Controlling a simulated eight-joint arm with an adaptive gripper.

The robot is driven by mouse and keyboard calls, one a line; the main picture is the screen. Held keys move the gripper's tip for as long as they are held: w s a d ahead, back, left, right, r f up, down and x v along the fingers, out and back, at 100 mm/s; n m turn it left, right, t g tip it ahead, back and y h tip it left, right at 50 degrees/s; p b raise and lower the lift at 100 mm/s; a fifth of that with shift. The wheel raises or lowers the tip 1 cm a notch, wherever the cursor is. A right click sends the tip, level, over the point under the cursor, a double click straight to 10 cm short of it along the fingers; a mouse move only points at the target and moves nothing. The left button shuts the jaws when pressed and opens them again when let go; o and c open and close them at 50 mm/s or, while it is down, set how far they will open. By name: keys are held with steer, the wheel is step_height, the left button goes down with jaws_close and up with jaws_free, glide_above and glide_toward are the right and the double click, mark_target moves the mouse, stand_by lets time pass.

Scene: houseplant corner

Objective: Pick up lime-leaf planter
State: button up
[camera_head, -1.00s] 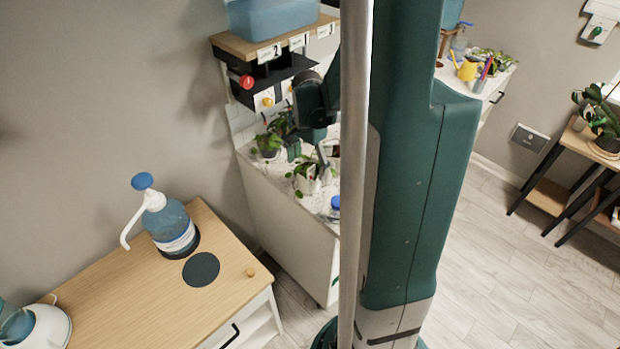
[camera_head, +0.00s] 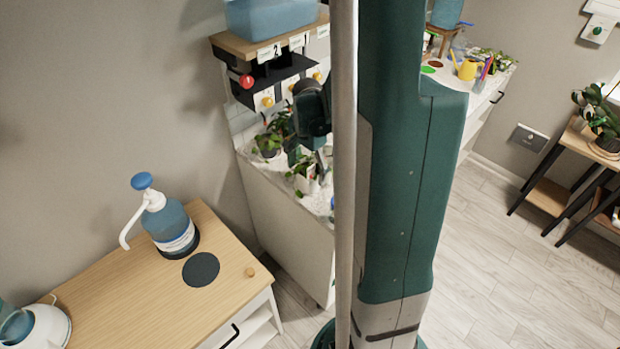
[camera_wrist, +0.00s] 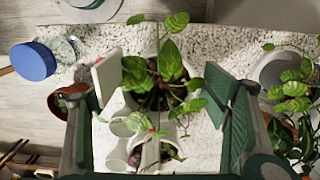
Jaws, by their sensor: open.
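A leafy green plant in a white pot, seemingly the lime-leaf planter (camera_wrist: 172,62), stands between my gripper's fingers in the wrist view. In the head view its leaves (camera_head: 302,171) show on the white counter, left of my column. My gripper (camera_wrist: 152,102) is open, one green finger on each side of the plant. No grip on the pot shows. A small white card with a red edge (camera_wrist: 104,76) is beside the left finger. Leaves hide much of the pot.
Another potted plant (camera_wrist: 292,88) stands close to the right finger. Small white pots (camera_wrist: 120,125) lie nearer the wrist. A shelf (camera_head: 262,45) overhangs the counter (camera_head: 285,215). A pump bottle (camera_head: 172,225) stands on the wooden cabinet.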

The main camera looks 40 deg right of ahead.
steer(key=shift+d+f, duration=0.15)
steer(key=shift+f, duration=0.65)
steer(key=shift+d+f, duration=0.1)
steer(key=shift+f, duration=1.7)
steer(key=c, duration=1.3)
